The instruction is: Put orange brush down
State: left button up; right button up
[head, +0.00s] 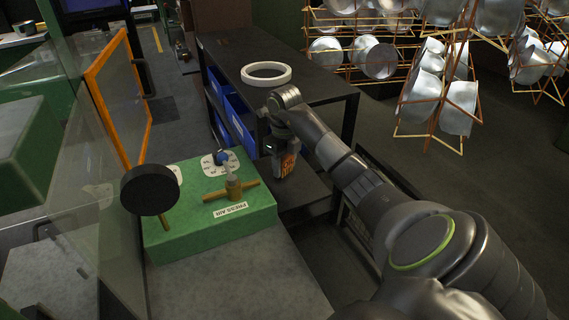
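My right arm reaches in from the lower right, and its gripper (283,168) points down beside the dark table, to the right of the green box. A small orange patch, which looks like the orange brush (289,163), shows at the gripper's fingers. The gripper and wrist hide most of it. I cannot tell whether the fingers are closed on it or only around or in front of it. My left gripper is not in view.
A black table (318,88) carries a white ring (266,73); blue bins (236,122) sit under it. A green box (170,238) with a brass valve stands at the left, near a black disc (150,190). Wire racks with metal pots (440,85) hang at the upper right.

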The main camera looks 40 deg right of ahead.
jog(key=o, duration=0.4)
jog(key=shift+o, duration=0.2)
notch_tip(320, 180, up, 5)
jog(key=p, duration=0.4)
jog(key=shift+p, duration=0.35)
notch_tip(320, 180, up, 6)
jog(key=p, duration=0.6)
jog(key=shift+r+p, duration=0.55)
jog(key=shift+r, duration=0.15)
